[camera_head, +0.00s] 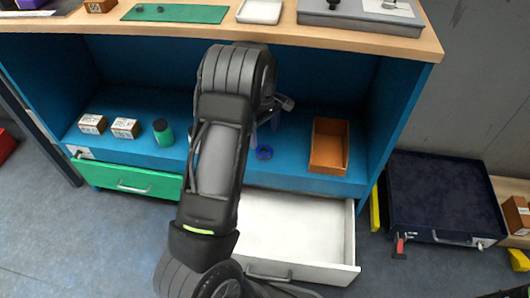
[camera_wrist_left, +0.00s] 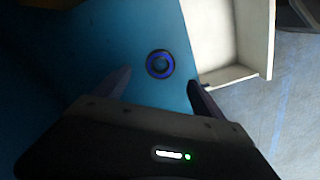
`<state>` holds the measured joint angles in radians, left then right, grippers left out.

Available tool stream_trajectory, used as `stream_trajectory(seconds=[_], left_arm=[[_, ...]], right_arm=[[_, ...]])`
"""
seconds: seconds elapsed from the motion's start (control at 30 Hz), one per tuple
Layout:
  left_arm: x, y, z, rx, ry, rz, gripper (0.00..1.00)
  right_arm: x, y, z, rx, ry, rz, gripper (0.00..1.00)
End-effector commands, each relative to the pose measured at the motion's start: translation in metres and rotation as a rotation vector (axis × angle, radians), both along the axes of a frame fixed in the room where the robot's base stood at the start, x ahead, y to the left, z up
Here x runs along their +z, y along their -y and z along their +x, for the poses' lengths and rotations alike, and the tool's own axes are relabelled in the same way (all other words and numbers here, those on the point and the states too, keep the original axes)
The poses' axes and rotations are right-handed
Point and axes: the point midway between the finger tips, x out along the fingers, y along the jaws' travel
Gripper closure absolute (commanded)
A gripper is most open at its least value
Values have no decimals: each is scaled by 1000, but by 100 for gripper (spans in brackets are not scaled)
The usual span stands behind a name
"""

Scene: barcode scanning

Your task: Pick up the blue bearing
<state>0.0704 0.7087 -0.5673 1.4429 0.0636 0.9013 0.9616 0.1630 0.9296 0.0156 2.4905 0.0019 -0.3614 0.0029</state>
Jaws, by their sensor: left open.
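The blue bearing (camera_head: 264,153) is a small ring lying flat on the blue shelf, right of my left arm in the head view. In the left wrist view the blue bearing (camera_wrist_left: 160,64) lies on the blue surface, beyond and between my fingertips. My left gripper (camera_wrist_left: 155,82) is open and empty, with one dark finger on each side. In the head view my left gripper (camera_head: 265,122) is mostly hidden behind its own arm, close to the bearing. It is apart from the bearing in the wrist view. My right gripper is not seen.
An orange-brown bin (camera_head: 329,146) stands right of the bearing. An open white drawer (camera_head: 300,225) juts out below the shelf. Two small boxes (camera_head: 125,128) and a green cylinder (camera_head: 163,132) stand at left. The wooden tabletop (camera_head: 285,32) overhangs the shelf.

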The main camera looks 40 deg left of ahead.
Motion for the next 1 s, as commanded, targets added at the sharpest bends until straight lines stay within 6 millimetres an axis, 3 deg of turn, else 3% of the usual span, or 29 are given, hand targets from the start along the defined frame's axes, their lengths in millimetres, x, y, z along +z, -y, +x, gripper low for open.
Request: stream_trajectory(seconds=[0.2, 0.57, 0.9, 1.0], left_arm=[[-24, 0, 0, 0, -1, -1, 19], [-27, 0, 0, -1, -1, -1, 19], [-72, 1, -1, -2, -2, -1, 19], [-77, 0, 0, -2, 0, 0, 19]], right_arm=[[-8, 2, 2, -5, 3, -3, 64], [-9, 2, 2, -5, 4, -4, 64], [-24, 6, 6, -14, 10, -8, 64], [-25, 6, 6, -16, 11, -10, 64]])
